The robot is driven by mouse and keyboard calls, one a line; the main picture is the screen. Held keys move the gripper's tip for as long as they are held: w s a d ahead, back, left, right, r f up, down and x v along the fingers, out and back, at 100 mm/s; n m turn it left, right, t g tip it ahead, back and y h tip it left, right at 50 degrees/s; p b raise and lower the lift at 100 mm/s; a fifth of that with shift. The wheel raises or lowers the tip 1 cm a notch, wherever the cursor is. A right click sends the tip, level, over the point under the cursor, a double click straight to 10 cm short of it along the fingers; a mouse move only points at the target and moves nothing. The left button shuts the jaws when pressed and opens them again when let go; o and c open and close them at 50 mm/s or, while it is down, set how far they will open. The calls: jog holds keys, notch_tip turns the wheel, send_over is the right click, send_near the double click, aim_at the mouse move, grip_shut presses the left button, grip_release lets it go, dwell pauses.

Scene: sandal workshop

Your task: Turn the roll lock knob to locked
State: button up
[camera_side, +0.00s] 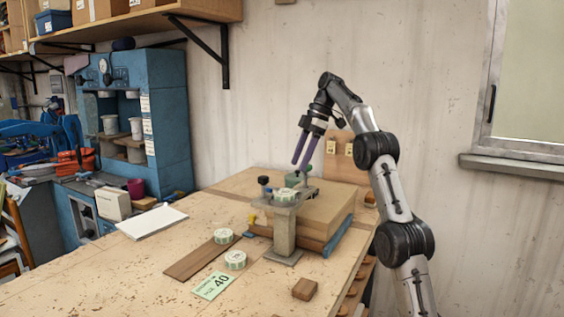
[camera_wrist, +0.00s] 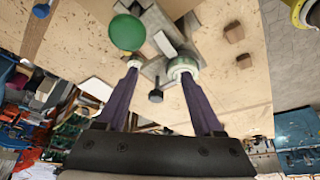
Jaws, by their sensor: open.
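A small stand (camera_side: 284,228) on the bench carries a flat top plate with a green-and-white roll (camera_side: 285,196) on it. A dark knob (camera_side: 264,181) stands at the plate's left end, and a green round knob (camera_side: 292,180) shows behind the roll. In the wrist view, the green round piece (camera_wrist: 127,32), the roll (camera_wrist: 182,66) and a black knob (camera_wrist: 155,96) show near my fingers. I cannot tell which knob is the roll lock, nor its setting. My gripper (camera_side: 300,167), with purple fingers, is open and empty above the stand's back right, pointing down.
A cardboard-coloured box (camera_side: 325,210) stands right behind the stand. A blue machine (camera_side: 168,120) stands at the left. The bench's left front is mostly clear.

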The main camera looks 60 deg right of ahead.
jog(key=shift+s+d, duration=1.05)
jog(key=shift+d, duration=0.05)
